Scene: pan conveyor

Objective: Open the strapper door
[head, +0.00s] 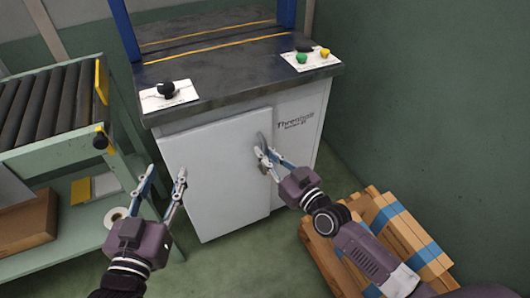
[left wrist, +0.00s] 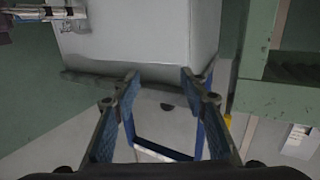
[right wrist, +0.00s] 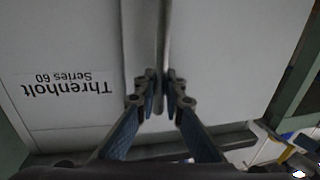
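The strapper (head: 302,118) is a white cabinet with a dark top. Its pale door (head: 215,175) looks shut or nearly so; I cannot tell if there is a small gap. The door's grey upright handle (head: 262,142) is near its right edge. My right gripper (head: 264,158) is at this handle. In the right wrist view, the fingers (right wrist: 161,82) are closed together around the handle bar (right wrist: 162,40). My left gripper (head: 167,174) is open and empty, in front of the door's left part; its spread fingers (left wrist: 159,75) also show in the left wrist view.
A roller conveyor (head: 50,105) on a green frame stands at left, with a cardboard box (head: 28,222) and a tape roll (head: 117,214) on its lower shelf. The floor before the door is clear.

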